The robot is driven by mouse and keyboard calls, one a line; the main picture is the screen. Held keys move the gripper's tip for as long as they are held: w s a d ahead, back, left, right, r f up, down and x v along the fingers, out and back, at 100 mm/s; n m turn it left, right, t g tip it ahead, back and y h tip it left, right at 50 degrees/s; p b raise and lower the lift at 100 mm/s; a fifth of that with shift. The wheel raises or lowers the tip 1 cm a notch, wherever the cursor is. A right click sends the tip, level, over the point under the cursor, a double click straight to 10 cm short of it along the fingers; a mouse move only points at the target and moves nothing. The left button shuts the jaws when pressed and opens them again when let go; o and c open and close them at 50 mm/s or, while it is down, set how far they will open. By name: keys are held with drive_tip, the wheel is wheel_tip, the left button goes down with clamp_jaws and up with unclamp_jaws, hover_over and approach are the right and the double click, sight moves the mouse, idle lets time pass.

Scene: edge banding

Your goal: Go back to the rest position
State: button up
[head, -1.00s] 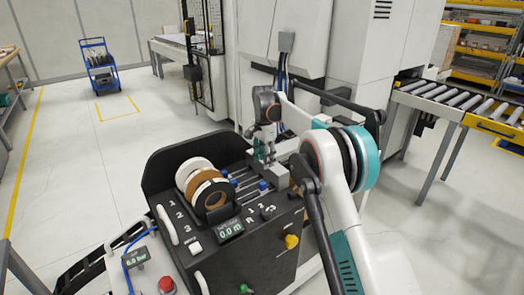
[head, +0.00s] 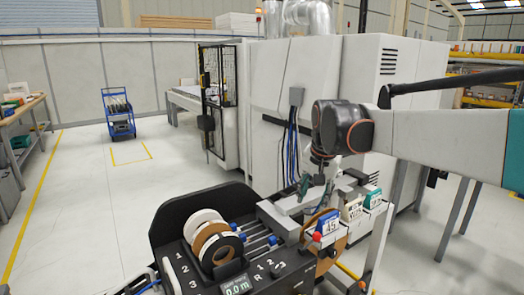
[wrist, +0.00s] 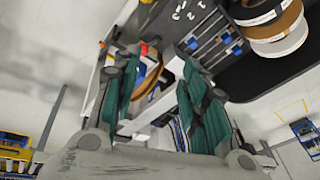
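My gripper (head: 314,194) hangs from my arm, which reaches in from the right in the head view. It is above the right end of the black cart (head: 165,226). In the wrist view my gripper (wrist: 155,75) shows two green-padded fingers standing apart. I see no object held between them; a brown roll edge and white parts show beyond the gap.
White, brown and black rolls (head: 204,218) stand on the cart. A roll with blue, white and green tags (head: 328,223) sits at its right end, below my gripper. A white machine (head: 340,75) stands behind. A blue trolley (head: 118,112) stands far left; open floor lies between.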

drive_tip(key=s+d+n+t, duration=0.2)
drive_tip(key=s+d+n, duration=0.15)
drive_tip(key=s, duration=1.35)
drive_tip(key=s+d+f+n+t, duration=0.1)
drive_tip(key=s+d+f+n, duration=0.1)
drive_tip(key=s+f, duration=0.6)
drive_tip(key=s, duration=0.4)
drive_tip(key=shift+d+f+t, duration=0.25)
drive_tip(key=shift+t, duration=0.15)
idle(0.8)
